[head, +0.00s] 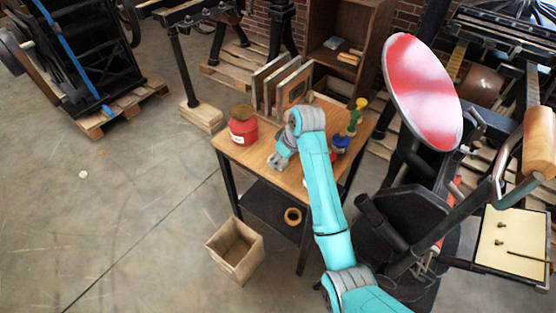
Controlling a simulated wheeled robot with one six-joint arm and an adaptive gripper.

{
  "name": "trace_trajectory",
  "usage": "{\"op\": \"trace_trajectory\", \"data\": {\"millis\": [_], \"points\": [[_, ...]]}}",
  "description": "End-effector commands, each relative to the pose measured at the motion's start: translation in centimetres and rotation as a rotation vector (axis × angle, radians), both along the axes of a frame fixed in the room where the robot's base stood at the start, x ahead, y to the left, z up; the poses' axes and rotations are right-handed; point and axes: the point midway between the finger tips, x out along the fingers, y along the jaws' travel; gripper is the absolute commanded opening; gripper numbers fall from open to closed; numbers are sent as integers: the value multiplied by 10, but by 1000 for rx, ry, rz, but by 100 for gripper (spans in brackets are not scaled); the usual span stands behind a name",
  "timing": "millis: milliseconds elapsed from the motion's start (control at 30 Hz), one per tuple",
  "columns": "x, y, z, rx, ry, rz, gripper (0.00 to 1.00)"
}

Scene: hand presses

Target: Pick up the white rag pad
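My gripper (278,160) is low over the wooden table (254,158), at its left half. It is small and partly covered by my wrist, so I cannot see whether its fingers are open or shut or hold anything. I cannot make out a white rag pad on the tabletop for sure; my teal arm covers part of the table. A small whitish round thing (83,174) lies on the floor at the far left, and I cannot tell what it is.
A red tin (243,131) stands left of my gripper, upright boards (293,88) behind it, and a blue container (341,142) to the right. A press with a red disc (422,92) blocks the right side.

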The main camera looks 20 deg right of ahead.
Motion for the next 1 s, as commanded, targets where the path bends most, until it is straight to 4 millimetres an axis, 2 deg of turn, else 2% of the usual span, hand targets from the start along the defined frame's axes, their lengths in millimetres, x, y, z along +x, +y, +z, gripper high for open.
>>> {"op": "trace_trajectory", "data": {"millis": [267, 367, 467, 800, 1000], "points": [[0, 0, 0, 0, 1, 0, 20], [0, 0, 5, 1, -1, 0, 20], [1, 0, 18, -1, -2, 1, 20], [1, 0, 80, -1, -2, 1, 20], [0, 0, 98, 0, 0, 0, 20]]}}
